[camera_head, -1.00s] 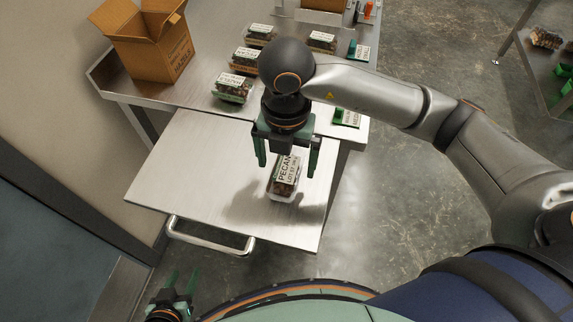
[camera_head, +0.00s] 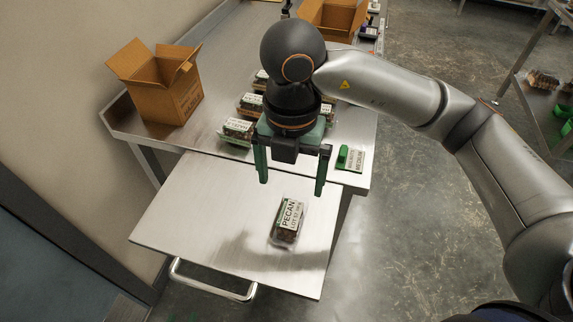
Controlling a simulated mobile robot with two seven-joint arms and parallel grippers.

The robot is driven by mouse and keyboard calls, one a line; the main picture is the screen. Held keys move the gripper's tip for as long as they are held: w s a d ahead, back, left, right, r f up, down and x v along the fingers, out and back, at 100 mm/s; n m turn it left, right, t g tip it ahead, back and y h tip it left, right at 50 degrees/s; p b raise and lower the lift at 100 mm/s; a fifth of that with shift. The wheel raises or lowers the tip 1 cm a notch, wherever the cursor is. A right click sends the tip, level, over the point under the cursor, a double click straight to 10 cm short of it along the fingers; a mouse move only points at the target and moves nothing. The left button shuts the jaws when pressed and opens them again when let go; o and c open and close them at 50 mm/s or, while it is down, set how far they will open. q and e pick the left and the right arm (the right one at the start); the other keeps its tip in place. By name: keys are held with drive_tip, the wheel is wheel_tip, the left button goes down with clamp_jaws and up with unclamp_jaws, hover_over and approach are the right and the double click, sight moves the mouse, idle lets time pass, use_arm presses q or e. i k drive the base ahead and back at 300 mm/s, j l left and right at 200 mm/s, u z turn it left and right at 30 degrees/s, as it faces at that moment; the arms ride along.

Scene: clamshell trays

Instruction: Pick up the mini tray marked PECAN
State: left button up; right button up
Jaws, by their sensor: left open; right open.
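The mini tray marked PECAN (camera_head: 287,222) is a small clear clamshell with dark contents and a white label. It lies on the bare pull-out steel shelf (camera_head: 185,215), apart from other things. My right gripper (camera_head: 291,188) has green fingers spread wide. It is open and empty, above the shelf and just behind the tray in the picture, not touching it. My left gripper is out of view.
Several other clamshell trays (camera_head: 238,128) stand on the steel table behind, partly hidden by my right arm. An open cardboard box (camera_head: 165,90) stands at the back left. A green-and-white card holder (camera_head: 350,158) sits at the table's right edge. The shelf around the PECAN tray is clear.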

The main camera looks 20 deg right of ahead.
sight(247, 105)
drive_tip(key=i+l+u, duration=0.1)
drive_tip(key=l+u, duration=0.3)
drive_tip(key=i+l+u, duration=0.1)
drive_tip(key=l+u, duration=0.2)
drive_tip(key=u, duration=0.15)
